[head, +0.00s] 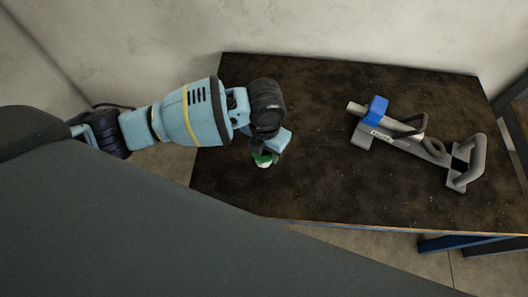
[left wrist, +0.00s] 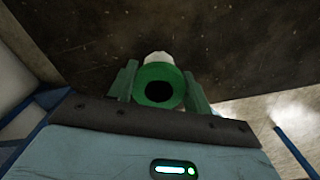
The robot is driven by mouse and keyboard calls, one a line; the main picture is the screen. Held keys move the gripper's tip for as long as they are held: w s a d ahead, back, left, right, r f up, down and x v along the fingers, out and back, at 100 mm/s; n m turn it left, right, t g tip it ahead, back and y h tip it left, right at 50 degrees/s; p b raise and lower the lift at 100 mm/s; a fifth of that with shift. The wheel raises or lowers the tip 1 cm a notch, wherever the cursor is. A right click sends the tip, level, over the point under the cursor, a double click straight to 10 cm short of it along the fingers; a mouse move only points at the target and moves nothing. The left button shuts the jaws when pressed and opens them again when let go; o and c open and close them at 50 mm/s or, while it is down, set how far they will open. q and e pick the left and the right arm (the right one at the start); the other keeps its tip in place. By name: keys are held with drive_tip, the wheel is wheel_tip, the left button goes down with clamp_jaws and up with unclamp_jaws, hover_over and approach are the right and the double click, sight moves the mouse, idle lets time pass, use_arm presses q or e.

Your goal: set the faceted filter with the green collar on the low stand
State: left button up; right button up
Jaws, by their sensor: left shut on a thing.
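The filter with the green collar (head: 263,159) shows under my left gripper (head: 266,152) in the head view, near the front left edge of the table. A small pale part of it shows below the collar. In the left wrist view, the green collar (left wrist: 158,86) is a ring with a dark hole, and a white body sticks out behind it. My left gripper (left wrist: 160,84) is shut on the filter, one finger on each side of the collar. A grey stand (head: 415,147) with a blue block (head: 376,109) lies low on the table at the right. My right gripper is not in view.
The dark speckled tabletop (head: 310,185) is bare between the filter and the grey stand. A pale wall (head: 350,35) rises behind the table. Dark and blue frame parts (head: 460,243) stand at the lower right.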

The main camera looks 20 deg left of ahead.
sight(264, 154)
use_arm(q)
wheel_tip(264, 154, down, 3)
drive_tip(key=shift+w+a+f+b, duration=0.15)
drive_tip(key=shift+f+b, duration=0.05)
drive_tip(key=shift+b, duration=0.15)
drive_tip(key=shift+f, duration=0.2)
drive_tip(key=o, duration=0.9)
drive_tip(key=shift+o, duration=0.2)
drive_tip(key=shift+r, duration=0.1)
wheel_tip(264, 154, up, 11)
drive_tip(key=shift+f+p, duration=0.15)
drive_tip(key=shift+p, duration=0.85)
drive_tip(key=shift+r, duration=0.75)
